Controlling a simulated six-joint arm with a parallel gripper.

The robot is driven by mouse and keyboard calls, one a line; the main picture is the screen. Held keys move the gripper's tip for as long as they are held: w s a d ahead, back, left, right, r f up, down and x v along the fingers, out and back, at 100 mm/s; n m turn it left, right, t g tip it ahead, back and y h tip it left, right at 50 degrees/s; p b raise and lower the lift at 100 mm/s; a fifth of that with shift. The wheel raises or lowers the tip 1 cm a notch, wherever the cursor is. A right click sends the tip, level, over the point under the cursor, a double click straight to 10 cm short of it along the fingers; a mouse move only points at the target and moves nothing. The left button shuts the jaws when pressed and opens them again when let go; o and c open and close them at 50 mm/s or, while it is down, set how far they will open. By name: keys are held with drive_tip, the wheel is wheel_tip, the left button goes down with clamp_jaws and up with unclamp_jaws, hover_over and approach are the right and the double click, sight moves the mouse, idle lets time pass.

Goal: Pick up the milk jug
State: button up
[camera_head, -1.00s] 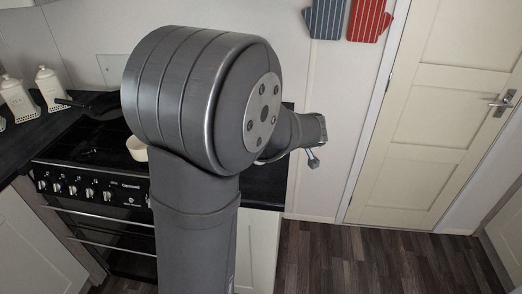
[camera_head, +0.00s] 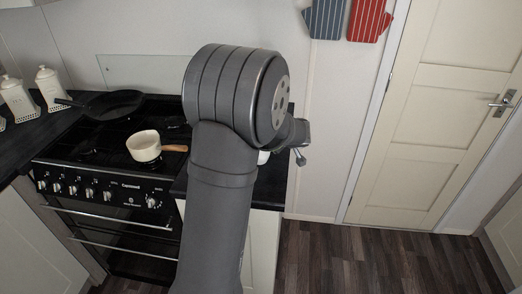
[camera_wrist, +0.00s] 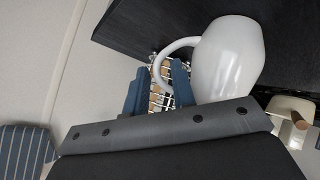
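The milk jug (camera_wrist: 228,62) is white and glossy with a looped handle. It is at the upper right of the wrist view, on the dark worktop (camera_wrist: 150,25). My gripper (camera_wrist: 160,82) has two blue fingers, spread apart. The jug's handle reaches into the space between the fingertips, and the right finger is close beside the jug's body. I cannot tell whether they touch. In the head view only a small white piece of the jug (camera_head: 263,157) shows behind my arm; my fingers are hidden there.
A cream saucepan (camera_head: 144,146) with a wooden handle and a black frying pan (camera_head: 112,104) are on the stove, left of my arm. White canisters (camera_head: 50,88) stand at the far left. Oven mitts (camera_head: 368,20) hang on the wall. A cream door (camera_head: 445,110) is at right.

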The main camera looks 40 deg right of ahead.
clamp_jaws()
drive_tip(key=shift+r, duration=0.25)
